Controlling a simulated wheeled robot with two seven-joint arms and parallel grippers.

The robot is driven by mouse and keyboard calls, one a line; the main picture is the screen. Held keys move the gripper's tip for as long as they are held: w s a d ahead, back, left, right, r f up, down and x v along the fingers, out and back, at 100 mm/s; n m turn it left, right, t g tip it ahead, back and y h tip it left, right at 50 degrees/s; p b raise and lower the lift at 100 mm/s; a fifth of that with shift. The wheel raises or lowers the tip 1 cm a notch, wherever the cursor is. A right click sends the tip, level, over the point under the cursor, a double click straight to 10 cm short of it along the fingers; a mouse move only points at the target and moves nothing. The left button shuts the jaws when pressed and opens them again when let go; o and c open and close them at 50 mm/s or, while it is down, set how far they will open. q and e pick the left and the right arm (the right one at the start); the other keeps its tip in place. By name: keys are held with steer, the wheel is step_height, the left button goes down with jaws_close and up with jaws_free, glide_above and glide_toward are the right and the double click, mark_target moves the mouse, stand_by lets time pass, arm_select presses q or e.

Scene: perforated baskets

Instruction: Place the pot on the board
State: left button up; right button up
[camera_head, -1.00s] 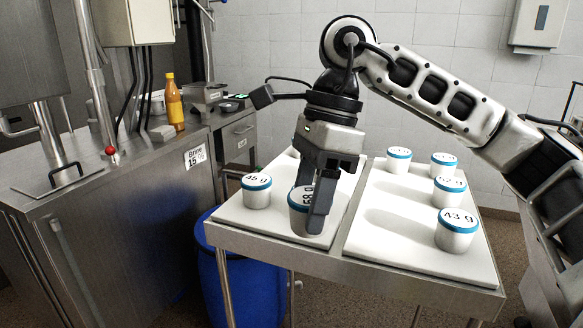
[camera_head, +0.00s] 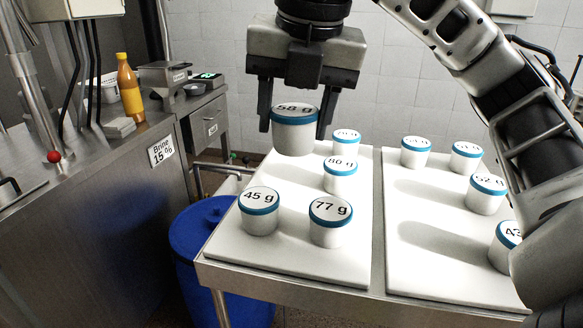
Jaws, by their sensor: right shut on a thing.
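My right gripper (camera_head: 297,112) is shut on a white pot with a blue rim and a lid marked 58 g (camera_head: 294,142). It holds the pot roughly upright in the air, above the far left part of the left white board (camera_head: 290,262). On that board stand pots marked 45 g (camera_head: 259,212), 77 g (camera_head: 330,222) and 80 g (camera_head: 340,176), and one farther back (camera_head: 346,142) with an unclear label. The right white board (camera_head: 425,270) also bears several pots, such as one marked 52 g (camera_head: 485,195). My left gripper is not in view.
Both boards lie on a metal table (camera_head: 330,303). A blue barrel (camera_head: 190,245) stands at its left. A steel counter (camera_head: 100,215) with an orange bottle (camera_head: 130,88) and a scale (camera_head: 207,79) is farther left. My right arm covers part of the right board's pots.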

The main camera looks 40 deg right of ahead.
steer(key=w+d+f, duration=0.1)
steer(key=w+f, duration=0.1)
steer(key=w, duration=0.1)
steer(key=w+d+f, duration=0.2)
steer(key=w+f, duration=0.1)
steer(key=w+d+f, duration=0.2)
steer(key=w, duration=0.2)
steer(key=shift+f, duration=0.4)
steer(key=shift+w+d+f+p, duration=0.25)
steer(key=shift+w+f+p, duration=0.05)
steer(key=shift+f, duration=0.25)
steer(key=x, duration=0.3)
steer(key=shift+s+f+p, duration=0.15)
steer(key=shift+s+p, duration=0.1)
steer(key=shift+p, duration=0.05)
steer(key=shift+f, duration=0.1)
steer(key=shift+f, duration=0.1)
steer(key=shift+f+b, duration=0.2)
steer(key=shift+b, duration=0.1)
steer(key=o, duration=1)
steer(key=shift+r, duration=0.1)
